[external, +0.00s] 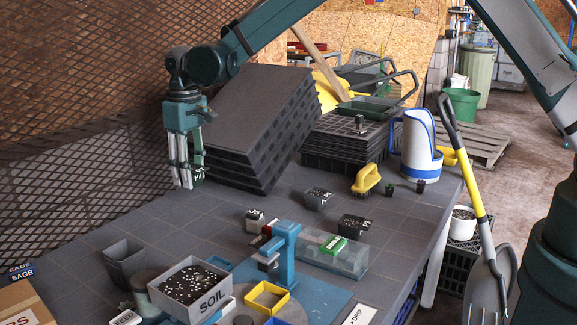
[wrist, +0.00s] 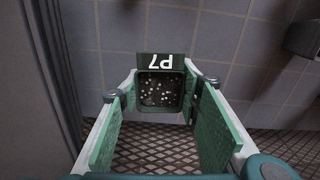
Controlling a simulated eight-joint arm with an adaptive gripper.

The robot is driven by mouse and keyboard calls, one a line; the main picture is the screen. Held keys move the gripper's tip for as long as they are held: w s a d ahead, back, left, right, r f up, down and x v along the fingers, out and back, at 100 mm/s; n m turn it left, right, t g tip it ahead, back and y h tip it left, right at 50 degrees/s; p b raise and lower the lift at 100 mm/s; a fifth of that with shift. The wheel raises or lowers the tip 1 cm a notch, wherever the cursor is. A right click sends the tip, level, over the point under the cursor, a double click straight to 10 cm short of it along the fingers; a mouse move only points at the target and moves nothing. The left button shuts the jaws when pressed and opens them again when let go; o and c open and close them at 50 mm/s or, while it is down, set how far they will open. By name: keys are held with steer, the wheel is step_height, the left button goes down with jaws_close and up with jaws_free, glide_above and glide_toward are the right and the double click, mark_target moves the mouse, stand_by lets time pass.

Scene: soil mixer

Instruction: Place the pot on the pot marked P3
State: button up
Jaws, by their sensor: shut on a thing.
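My gripper (external: 187,172) hangs at the left over the table's far left part, in front of the mesh wall. It is shut on a small dark pot with a green label (external: 198,176). In the wrist view the fingertips of my gripper (wrist: 160,92) close on both sides of this pot (wrist: 160,90), whose label reads P7 and which holds dark soil with white specks. Two dark, soil-filled pots stand on the table, one farther back (external: 318,199) and one nearer (external: 353,228). Their white labels are too small to read, so I cannot tell which is P3.
A stack of black trays (external: 245,125) stands close right of my gripper. A blue stand (external: 286,250), a clear box (external: 345,262), a soil bin (external: 190,290), a yellow brush (external: 366,180) and a white-blue jug (external: 420,145) also occupy the table.

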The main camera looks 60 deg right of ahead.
steer(key=s+d+r, duration=0.2)
steer(key=s+d, duration=0.2)
steer(key=s, duration=0.5)
steer(key=s+d+r, duration=0.3)
steer(key=s+d, duration=0.1)
steer(key=s, duration=0.5)
steer(key=p, duration=0.2)
glide_above(353, 224)
steer(key=shift+r+m, duration=0.35)
steer(key=shift+m, duration=0.05)
steer(key=shift+f, duration=0.1)
steer(key=shift+f+b, duration=0.65)
steer(key=shift+f, duration=2.2)
steer(key=shift+f+b, duration=0.4)
steer(key=shift+f, duration=1.65)
steer(key=shift+f, duration=0.15)
